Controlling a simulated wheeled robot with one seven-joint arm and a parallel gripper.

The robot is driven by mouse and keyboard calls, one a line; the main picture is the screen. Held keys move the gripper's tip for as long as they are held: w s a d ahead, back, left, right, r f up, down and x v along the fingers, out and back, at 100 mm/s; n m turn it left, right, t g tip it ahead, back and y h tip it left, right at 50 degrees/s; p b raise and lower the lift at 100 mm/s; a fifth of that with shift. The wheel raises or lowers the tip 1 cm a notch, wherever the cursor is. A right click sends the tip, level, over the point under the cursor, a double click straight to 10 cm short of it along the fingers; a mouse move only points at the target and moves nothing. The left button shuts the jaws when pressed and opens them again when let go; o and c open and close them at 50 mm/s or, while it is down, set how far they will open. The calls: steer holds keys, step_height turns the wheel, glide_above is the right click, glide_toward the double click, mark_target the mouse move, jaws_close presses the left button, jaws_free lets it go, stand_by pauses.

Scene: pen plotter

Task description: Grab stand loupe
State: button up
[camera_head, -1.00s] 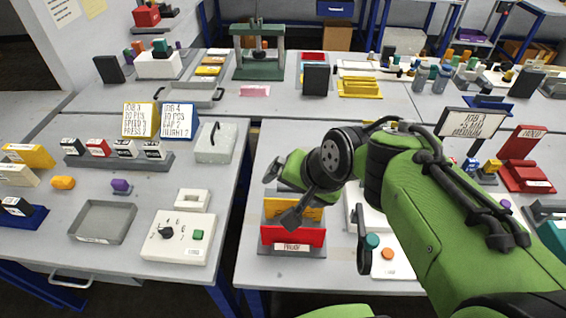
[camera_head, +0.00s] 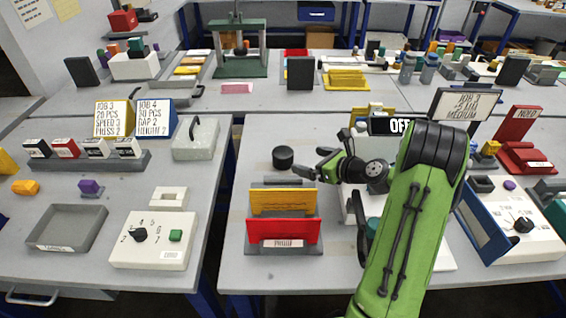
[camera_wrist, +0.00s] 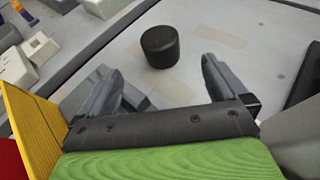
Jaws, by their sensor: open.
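A short black cylinder, which looks like the stand loupe (camera_head: 283,157), stands upright on the grey table behind the yellow and red holder. It also shows in the wrist view (camera_wrist: 160,46), at the top middle, beyond my fingertips. My gripper (camera_head: 314,163) is to the right of it in the head view, with fingers pointing left toward it. In the wrist view my gripper (camera_wrist: 157,76) is open and empty, its two fingers spread wide. The cylinder lies ahead of the gap between them, with clear space between.
A holder with a yellow panel (camera_head: 282,201) and a red panel (camera_head: 284,232) stands just in front of the cylinder. A grey lidded box (camera_head: 196,141) stands on the left table, across a gap. The table around the cylinder is bare.

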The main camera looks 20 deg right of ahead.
mark_target(280, 154)
steer(key=b+x, duration=0.4)
steer(key=x, duration=1)
steer(key=shift+a+f, duration=0.15)
